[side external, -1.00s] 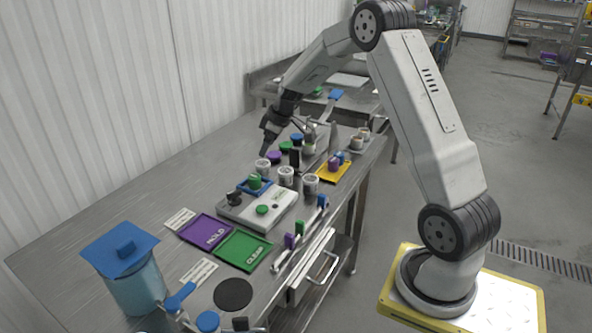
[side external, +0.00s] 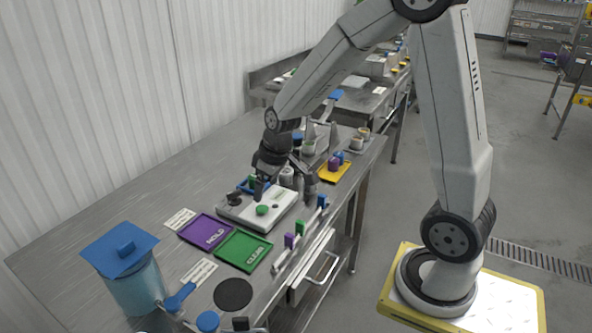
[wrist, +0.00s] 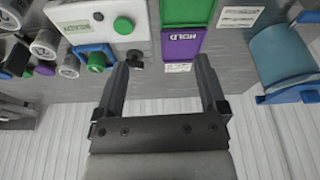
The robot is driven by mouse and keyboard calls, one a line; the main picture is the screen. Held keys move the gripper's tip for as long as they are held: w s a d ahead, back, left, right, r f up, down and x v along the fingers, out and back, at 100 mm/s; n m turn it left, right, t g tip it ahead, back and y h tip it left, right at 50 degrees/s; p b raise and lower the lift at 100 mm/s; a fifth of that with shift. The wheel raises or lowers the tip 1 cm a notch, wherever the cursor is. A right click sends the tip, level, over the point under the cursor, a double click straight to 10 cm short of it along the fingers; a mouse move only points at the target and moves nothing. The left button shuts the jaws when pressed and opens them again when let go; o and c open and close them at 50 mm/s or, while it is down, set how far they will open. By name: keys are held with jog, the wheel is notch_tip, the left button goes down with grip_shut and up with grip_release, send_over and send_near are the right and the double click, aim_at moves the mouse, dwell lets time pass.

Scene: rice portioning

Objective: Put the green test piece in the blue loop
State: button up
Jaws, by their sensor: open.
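The green test piece (side external: 253,179) stands at the blue loop (side external: 242,187), a square blue frame beside the white device. In the wrist view the green piece (wrist: 96,62) shows with the blue loop (wrist: 84,50) around it, left of my gripper. I cannot tell how deep the piece sits. My gripper (side external: 285,189) is open and empty above the white device. In the wrist view its fingers (wrist: 160,66) are spread wide with nothing between them. In the side view the gripper partly hides the loop and piece.
The white device (side external: 240,214) has a green button (side external: 262,210) and a black knob (wrist: 135,57). A purple HOLD tray (side external: 205,231) and a green CLEAR tray (side external: 242,250) lie in front. Several cups (wrist: 45,42) stand close by. A blue-lidded container (side external: 135,285) is at the front left.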

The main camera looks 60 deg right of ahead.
jog(key=s+a+f+m, duration=0.1)
jog(key=s+a, duration=0.6)
jog(key=s, duration=0.3)
jog(key=shift+s+f, duration=0.25)
jog(key=shift+s, duration=0.15)
